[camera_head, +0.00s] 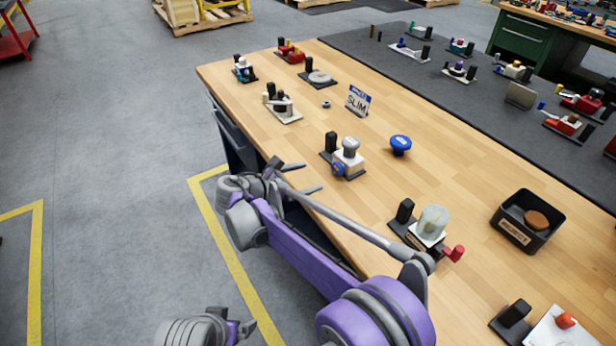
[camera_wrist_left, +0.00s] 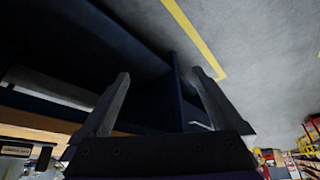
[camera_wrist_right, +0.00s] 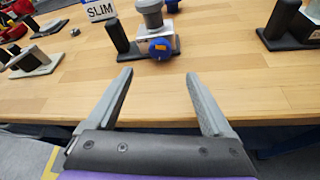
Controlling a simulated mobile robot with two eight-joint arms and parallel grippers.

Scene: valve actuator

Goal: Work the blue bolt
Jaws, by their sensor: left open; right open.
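A blue bolt (camera_head: 338,169) sits low on the front of a white block with a grey cylindrical top (camera_head: 350,146), on a black base near the bench's front edge. In the right wrist view the blue bolt (camera_wrist_right: 160,48) faces me, beyond and between my fingertips. My right gripper (camera_head: 312,177) is open and empty, short of the bolt and apart from it; it also shows in the right wrist view (camera_wrist_right: 159,74). My left gripper (camera_head: 242,328) is low over the floor, off the bench; in the left wrist view (camera_wrist_left: 160,76) it is open and empty.
The wooden bench (camera_head: 470,220) holds a round blue knob (camera_head: 400,145), a SLIM sign (camera_head: 358,100), a black bin (camera_head: 523,220) with a brown disc, and a clear-topped device (camera_head: 432,224). The left wrist view faces the bench's dark underside (camera_wrist_left: 60,50).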

